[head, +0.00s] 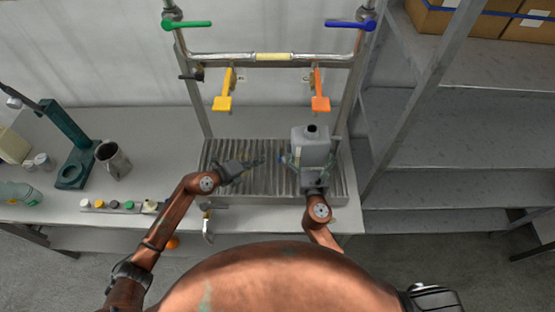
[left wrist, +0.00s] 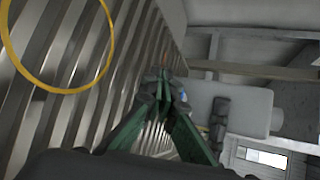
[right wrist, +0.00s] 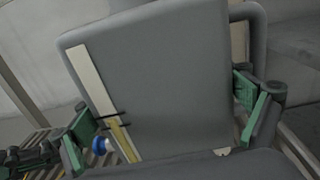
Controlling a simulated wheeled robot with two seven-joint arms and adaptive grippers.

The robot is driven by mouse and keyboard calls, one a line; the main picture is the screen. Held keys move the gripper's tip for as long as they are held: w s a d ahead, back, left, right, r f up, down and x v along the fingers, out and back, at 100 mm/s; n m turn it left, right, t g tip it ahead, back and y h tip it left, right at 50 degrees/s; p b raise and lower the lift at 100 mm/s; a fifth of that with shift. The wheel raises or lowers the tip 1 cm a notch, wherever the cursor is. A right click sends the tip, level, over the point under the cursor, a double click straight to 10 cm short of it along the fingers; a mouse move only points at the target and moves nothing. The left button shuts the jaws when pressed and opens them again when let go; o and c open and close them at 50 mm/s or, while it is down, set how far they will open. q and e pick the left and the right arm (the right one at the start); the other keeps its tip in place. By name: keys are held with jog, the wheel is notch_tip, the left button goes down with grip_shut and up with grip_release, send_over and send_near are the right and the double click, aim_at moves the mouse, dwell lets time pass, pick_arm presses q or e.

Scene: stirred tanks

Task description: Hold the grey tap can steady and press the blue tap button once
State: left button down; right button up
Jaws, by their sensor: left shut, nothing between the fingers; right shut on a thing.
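The grey tap can (head: 310,148) stands upright on the ribbed metal tray (head: 270,190). It fills much of the right wrist view (right wrist: 160,80) and shows in the left wrist view (left wrist: 245,110). My right gripper (head: 313,178) is shut on the can from the front, with green finger pads on both sides. The blue tap button (right wrist: 100,146) sticks out low on the can's side; in the head view it is a small blue spot (head: 281,160) at the can's left. My left gripper (head: 262,161) is shut and empty, its tips pointing at the button with a small gap.
A metal frame with yellow (head: 223,103) and orange (head: 320,104) levers stands behind the tray. A metal jug (head: 113,160) and a green stand (head: 72,150) are on the bench at left. Grey shelves (head: 450,130) are at right.

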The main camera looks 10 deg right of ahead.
pick_arm(q)
jog(key=shift+s+d, duration=0.1)
jog(key=shift+d, duration=1.35)
dwell(0.4)
jog(key=shift+d, duration=0.4)
jog(key=shift+s+d, duration=0.15)
jog(key=shift+d, duration=0.6)
dwell(0.8)
jog(key=shift+a, duration=1.1)
jog(key=shift+w+a, duration=0.15)
jog(key=shift+a, duration=1.15)
jog(key=shift+w+a, duration=0.15)
jog(key=shift+a, duration=1.1)
